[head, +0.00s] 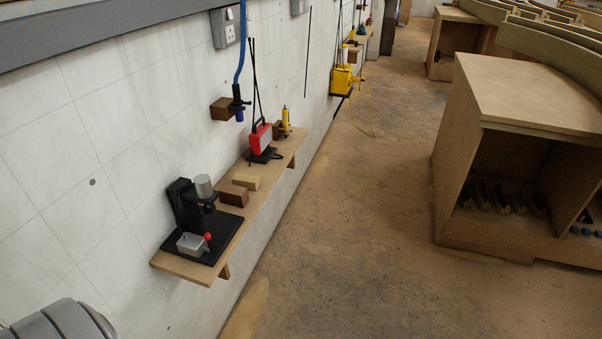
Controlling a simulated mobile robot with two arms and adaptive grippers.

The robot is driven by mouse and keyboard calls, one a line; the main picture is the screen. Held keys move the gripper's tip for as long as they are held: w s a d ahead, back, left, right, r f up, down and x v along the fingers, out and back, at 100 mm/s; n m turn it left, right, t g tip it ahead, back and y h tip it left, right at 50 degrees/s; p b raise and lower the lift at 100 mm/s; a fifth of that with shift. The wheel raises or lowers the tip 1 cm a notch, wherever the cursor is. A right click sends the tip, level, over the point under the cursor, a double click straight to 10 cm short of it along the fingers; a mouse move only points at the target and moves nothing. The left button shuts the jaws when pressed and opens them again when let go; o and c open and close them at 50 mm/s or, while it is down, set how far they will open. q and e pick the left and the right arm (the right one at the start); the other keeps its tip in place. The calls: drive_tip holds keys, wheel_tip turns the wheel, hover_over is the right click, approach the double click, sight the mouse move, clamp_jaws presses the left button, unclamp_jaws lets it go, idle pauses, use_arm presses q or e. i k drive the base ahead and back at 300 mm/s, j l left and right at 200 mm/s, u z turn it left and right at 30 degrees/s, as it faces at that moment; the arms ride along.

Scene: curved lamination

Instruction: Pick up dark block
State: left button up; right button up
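A dark brown block (234,195) lies on the narrow wall shelf (190,268), just behind a black tool stand. A lighter wooden block (247,182) lies right behind it on the same shelf. Another dark brown block (221,109) is fixed to or held at the wall higher up, beside a blue hose. Neither of my grippers shows in the head view, so I cannot see their state.
The black stand (228,228) with a grey cylinder and red knob fills the shelf's near end. A red tool (261,138) and a yellow tool (286,122) stand farther back. A wooden cabinet (530,95) is at right. The floor (340,230) between is clear.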

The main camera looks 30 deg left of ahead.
sight(233, 194)
drive_tip(key=i+u, duration=0.15)
drive_tip(key=i, duration=0.35)
drive_tip(key=i+l+u, duration=0.1)
drive_tip(key=i, duration=0.4)
drive_tip(key=i+l+u, duration=0.15)
drive_tip(key=i+l, duration=0.15)
drive_tip(key=i, duration=0.2)
drive_tip(key=i+l+u, duration=0.1)
drive_tip(key=u, duration=0.35)
drive_tip(key=i+l+u, duration=0.2)
drive_tip(key=u, duration=0.25)
drive_tip(key=i+l+u, duration=0.25)
drive_tip(key=u, duration=0.2)
drive_tip(key=i+l+u, duration=0.1)
drive_tip(key=l+u, duration=0.2)
drive_tip(key=u, duration=0.15)
